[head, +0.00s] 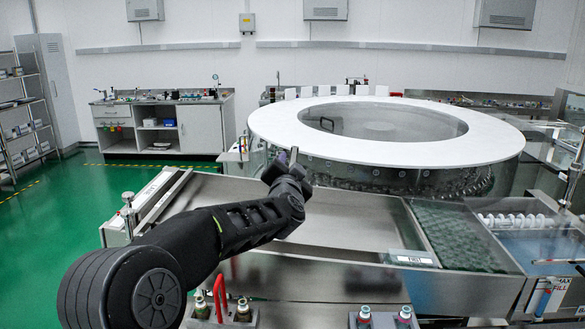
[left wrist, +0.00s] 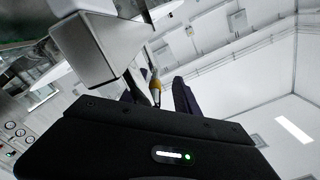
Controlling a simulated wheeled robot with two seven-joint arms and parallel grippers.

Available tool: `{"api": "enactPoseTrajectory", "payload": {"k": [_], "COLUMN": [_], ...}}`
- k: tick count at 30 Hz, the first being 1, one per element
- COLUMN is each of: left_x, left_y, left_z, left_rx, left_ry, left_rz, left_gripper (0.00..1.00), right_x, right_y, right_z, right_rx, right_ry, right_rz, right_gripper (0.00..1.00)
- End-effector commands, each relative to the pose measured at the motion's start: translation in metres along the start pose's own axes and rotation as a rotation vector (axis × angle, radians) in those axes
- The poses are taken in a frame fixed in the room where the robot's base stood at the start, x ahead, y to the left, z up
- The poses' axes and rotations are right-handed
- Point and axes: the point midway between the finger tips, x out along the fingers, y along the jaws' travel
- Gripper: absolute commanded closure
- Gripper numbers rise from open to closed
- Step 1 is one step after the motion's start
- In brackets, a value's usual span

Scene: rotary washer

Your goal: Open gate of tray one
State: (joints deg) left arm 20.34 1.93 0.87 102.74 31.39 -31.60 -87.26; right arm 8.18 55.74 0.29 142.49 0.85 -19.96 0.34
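My left arm reaches in from the left in the head view, and its gripper (head: 285,165) hangs over the far side of the long steel tray (head: 350,226), close to the washer's near side. In the left wrist view the two dark fingers (left wrist: 157,97) stand apart. A slim grey rod with a yellow band (left wrist: 155,86) shows between them; I cannot tell whether they touch it. A grey block-shaped part (left wrist: 85,48) is close by in that view. The tray's gate cannot be clearly picked out, as the gripper and arm cover that area. My right gripper is not in view.
The round white-topped washer (head: 260,122) stands behind the tray. A green mesh section (head: 455,236) and a blue bath (head: 530,250) lie to the right. Green floor (head: 75,195) is clear at left.

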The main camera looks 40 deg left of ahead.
Motion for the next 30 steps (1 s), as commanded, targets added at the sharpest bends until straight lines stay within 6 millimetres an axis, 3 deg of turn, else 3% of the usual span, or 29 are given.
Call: {"api": "enactPoseTrajectory", "payload": {"k": [14,30], "left_x": [-0.003,-0.074], "left_y": [0.004,0.002], "left_z": [0.003,0.003], "left_rx": [0.000,0.000], "left_ry": [-0.004,-0.004], "left_rz": [0.006,0.003], "left_gripper": [0.66,0.66], "right_x": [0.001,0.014], "right_y": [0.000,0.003], "right_z": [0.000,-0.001], "right_rx": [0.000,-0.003], "right_ry": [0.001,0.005], "right_rz": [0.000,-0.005], "right_gripper": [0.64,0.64]}}
